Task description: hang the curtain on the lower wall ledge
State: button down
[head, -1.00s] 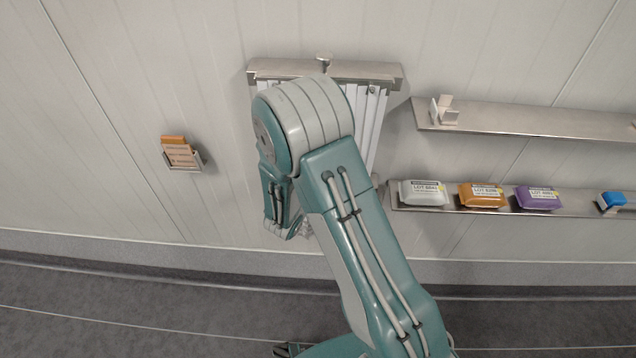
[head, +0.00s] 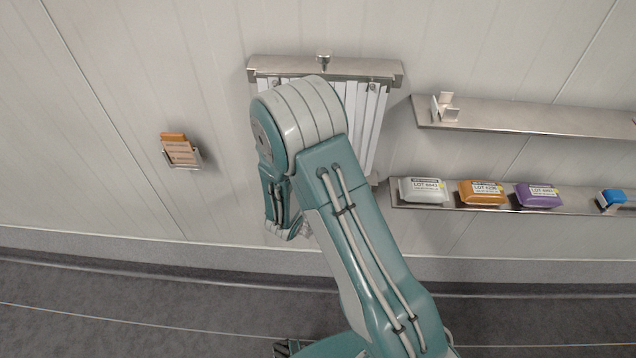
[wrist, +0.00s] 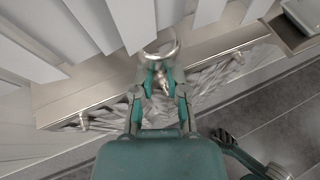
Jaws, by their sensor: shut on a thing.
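In the wrist view, my gripper (wrist: 160,80) is shut on a small metal fitting, with a shiny ring (wrist: 160,47) just past the fingertips. The fitting appears to belong to the curtain (wrist: 205,88), a bundle of crumpled translucent strips along a slanted metal bar (wrist: 70,102). I cannot tell whether the bar is the curtain's own rail or the ledge, or whether they touch. In the head view, my arm hides the fingertips and most of this area. White strips (head: 370,125) hang below an upper metal rail (head: 375,72) on the wall.
On the right wall are an upper shelf (head: 530,116) with a white bracket (head: 444,107) and a lower shelf (head: 570,209). White (head: 422,191), orange (head: 481,193) and purple (head: 538,195) packs lie on the lower shelf. A small card holder (head: 182,157) is at left.

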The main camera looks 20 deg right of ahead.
jog(key=shift+f, duration=0.7)
dwell(0.3)
jog(key=c, duration=0.6)
grip_release()
jog(key=shift+s, duration=0.1)
jog(key=v, duration=1.2)
jog(key=shift+f, duration=0.1)
